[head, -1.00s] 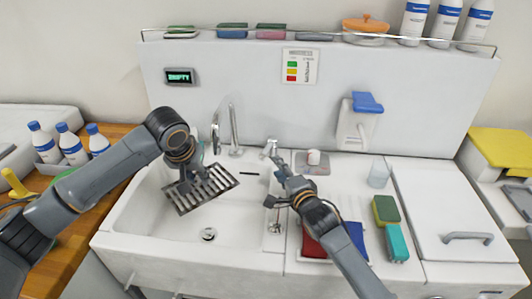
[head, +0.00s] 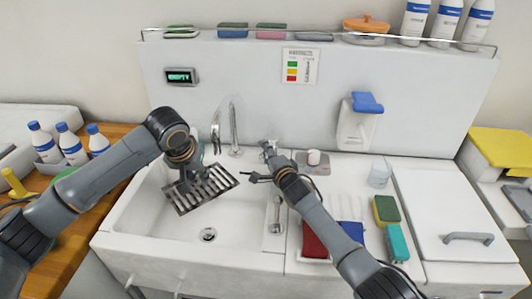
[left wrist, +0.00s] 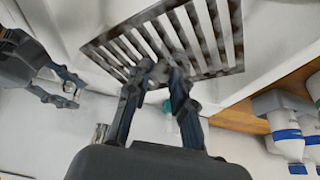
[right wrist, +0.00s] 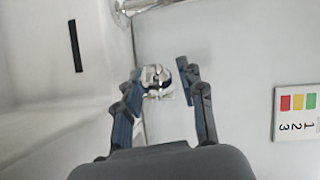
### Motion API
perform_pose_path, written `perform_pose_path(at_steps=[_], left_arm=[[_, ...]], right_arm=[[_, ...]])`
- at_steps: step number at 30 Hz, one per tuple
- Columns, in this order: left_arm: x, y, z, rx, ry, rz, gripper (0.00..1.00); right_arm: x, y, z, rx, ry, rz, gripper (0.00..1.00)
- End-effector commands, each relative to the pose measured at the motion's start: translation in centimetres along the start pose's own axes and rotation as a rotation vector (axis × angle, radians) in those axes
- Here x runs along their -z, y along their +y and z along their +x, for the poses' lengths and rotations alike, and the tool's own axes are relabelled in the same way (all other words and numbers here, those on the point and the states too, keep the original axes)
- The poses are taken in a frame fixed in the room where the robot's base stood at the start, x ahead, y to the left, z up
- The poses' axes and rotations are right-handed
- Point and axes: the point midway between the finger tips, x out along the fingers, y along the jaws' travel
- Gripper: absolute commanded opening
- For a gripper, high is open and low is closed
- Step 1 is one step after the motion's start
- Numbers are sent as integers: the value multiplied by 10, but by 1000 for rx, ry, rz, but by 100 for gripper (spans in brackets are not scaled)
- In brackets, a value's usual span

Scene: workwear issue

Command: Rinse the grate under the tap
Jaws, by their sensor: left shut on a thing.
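The grate (head: 218,183), a dark slatted metal rack, is held tilted above the white sink basin (head: 235,225). It also fills the top of the left wrist view (left wrist: 205,38). My left gripper (head: 192,180) is shut on one edge of it. A tall chrome tap (head: 233,130) stands at the sink's back edge, behind and right of the grate. My right gripper (head: 261,166) is open near a small chrome fitting (head: 268,145) at the basin's back right corner. In the right wrist view the fitting (right wrist: 157,82) appears between the open fingers, apparently ungripped. I see no running water.
A drain (head: 208,235) is in the basin floor. Right of the basin are red and blue cloths (head: 349,233), a clear cup (head: 379,175) and a sponge (head: 386,209). Blue-capped bottles (head: 70,146) stand left. A panel (head: 181,76) reads EMPTY.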

Motion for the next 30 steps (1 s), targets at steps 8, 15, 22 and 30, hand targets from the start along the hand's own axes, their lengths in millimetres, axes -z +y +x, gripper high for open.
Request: perform_pose_path(at_steps=[8,15,22,30], left_arm=[[1,0,-1,-1,3,0,0],[1,0,-1,-1,3,0,0],[1,0,-1,-1,3,0,0],[1,0,-1,-1,3,0,0]], right_arm=[[0,-1,0,1,0,0,29],[0,0,0,0,0,0,0],[0,0,0,2,-6,-2,0],[2,-4,-2,20,-82,-19,0]])
